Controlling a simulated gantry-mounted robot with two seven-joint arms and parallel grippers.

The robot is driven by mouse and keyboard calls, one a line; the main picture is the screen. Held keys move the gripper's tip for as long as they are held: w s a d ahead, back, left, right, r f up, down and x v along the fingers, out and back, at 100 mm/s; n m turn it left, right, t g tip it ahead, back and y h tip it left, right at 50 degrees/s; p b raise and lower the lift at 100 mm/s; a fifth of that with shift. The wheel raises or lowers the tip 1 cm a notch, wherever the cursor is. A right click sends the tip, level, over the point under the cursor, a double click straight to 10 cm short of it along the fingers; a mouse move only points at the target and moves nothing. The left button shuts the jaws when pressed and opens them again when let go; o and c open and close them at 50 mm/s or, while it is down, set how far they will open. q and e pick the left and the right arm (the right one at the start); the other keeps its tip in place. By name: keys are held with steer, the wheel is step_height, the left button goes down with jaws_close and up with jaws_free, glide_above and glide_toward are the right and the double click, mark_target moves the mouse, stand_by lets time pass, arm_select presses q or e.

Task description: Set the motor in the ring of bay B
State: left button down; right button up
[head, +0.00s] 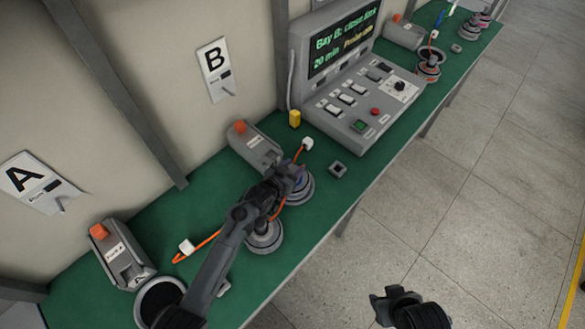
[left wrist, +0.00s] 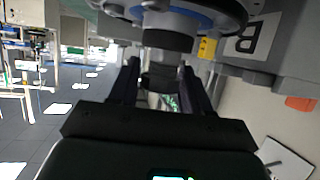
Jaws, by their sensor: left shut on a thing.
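My left gripper (head: 290,180) is over the table below sign B and is shut on a motor. This motor (head: 302,194) is a grey disc with a blue band, partly hidden by the gripper. In the left wrist view the blue-banded disc (left wrist: 185,17) fills the top edge, with a dark hub towards my fingers (left wrist: 162,75). A second grey motor (head: 264,239) sits just nearer, partly behind my arm. Bay B's ring cannot be made out beneath the gripper. My right gripper (head: 396,298) is off the table over the floor; its jaws are unclear.
Sign B (head: 215,69) hangs above a grey box with an orange knob (head: 255,146). A control console (head: 365,105) stands right. A dark round ring (head: 143,306) is near sign A.

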arm_select(q)
steer(key=shift+w+r, duration=0.1)
steer(key=shift+r, duration=0.05)
steer(key=shift+c, duration=2.4)
jaws_free()
steer(key=shift+w, duration=0.1)
steer(key=shift+o, duration=0.3)
steer(key=shift+s+f, duration=0.25)
steer(key=shift+f, duration=0.2)
steer(key=shift+r, duration=0.7)
steer(key=r, duration=0.3)
steer(key=shift+s+d+r+p, duration=0.1)
steer(key=shift+d+r+p, duration=0.2)
steer(key=shift+d+r, duration=0.1)
steer(key=s+d+r, duration=0.5)
steer(key=d+r, duration=0.1)
steer(key=d, duration=0.3)
steer(key=shift+s+r, duration=0.3)
